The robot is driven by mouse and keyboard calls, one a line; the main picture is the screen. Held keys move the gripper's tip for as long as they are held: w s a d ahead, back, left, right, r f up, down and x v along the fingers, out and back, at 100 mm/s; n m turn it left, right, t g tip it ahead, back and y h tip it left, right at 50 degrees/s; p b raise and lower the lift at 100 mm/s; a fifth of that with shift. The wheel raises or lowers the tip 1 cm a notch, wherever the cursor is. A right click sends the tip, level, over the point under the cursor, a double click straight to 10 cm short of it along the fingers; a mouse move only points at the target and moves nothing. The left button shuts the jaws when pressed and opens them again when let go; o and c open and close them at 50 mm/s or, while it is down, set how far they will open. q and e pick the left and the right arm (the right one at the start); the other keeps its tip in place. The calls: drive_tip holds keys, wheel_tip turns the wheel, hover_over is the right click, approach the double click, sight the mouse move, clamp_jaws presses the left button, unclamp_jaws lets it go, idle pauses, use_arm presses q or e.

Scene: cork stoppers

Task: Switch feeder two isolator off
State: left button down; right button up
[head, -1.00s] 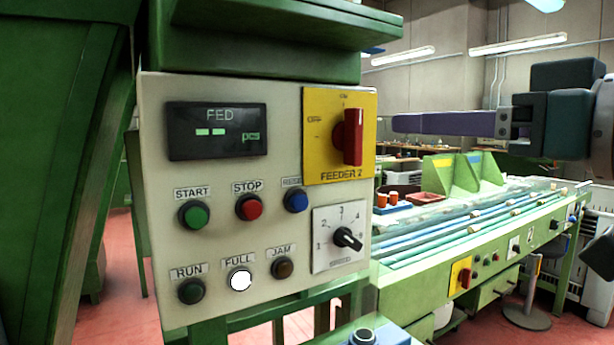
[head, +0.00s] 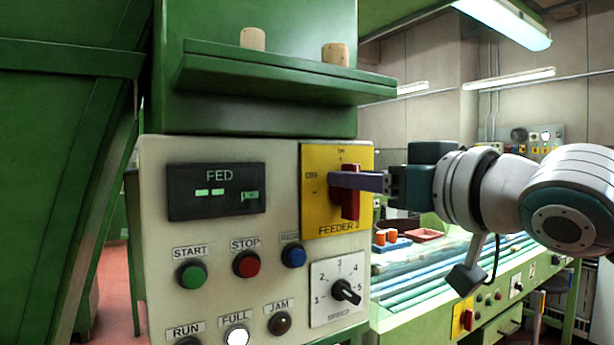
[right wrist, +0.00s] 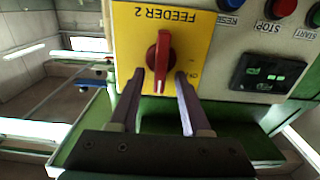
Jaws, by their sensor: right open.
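The feeder two isolator is a yellow plate (head: 322,222) marked FEEDER 2 with a red rotary handle (head: 350,204) on the panel's upper right. The handle stands upright, with the OFF label to its left. My right gripper (head: 335,180) reaches in from the right, its purple finger crossing in front of the handle's upper part. In the right wrist view, where the plate is upside down, the red handle (right wrist: 158,58) has one end between the open fingertips (right wrist: 160,76). Gaps show on both sides, and no grip is seen. My left gripper is not in view.
A green shelf with two corks (head: 335,53) juts out above the panel. The cream panel carries a FED display (head: 216,191), a green START button (head: 191,274), a red STOP button (head: 246,264), a blue button (head: 293,256) and a black speed knob (head: 345,291) close below the isolator.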

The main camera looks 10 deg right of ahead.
clamp_jaws()
idle(0.4)
idle(0.4)
drive_tip(key=shift+s+a+f+n+p, duration=0.2)
drive_tip(key=shift+n+p, duration=0.8)
drive_tip(key=shift+n, duration=2)
drive_tip(key=shift+s+a+f+n+p, duration=0.1)
drive_tip(key=shift+a+f+n+p, duration=0.6)
drive_tip(key=shift+n, duration=2.3)
drive_tip(key=shift+s+d+n+p, duration=0.1)
drive_tip(key=shift+n+p, duration=1.2)
drive_tip(key=shift+n, duration=1.7)
drive_tip(key=shift+w, duration=0.1)
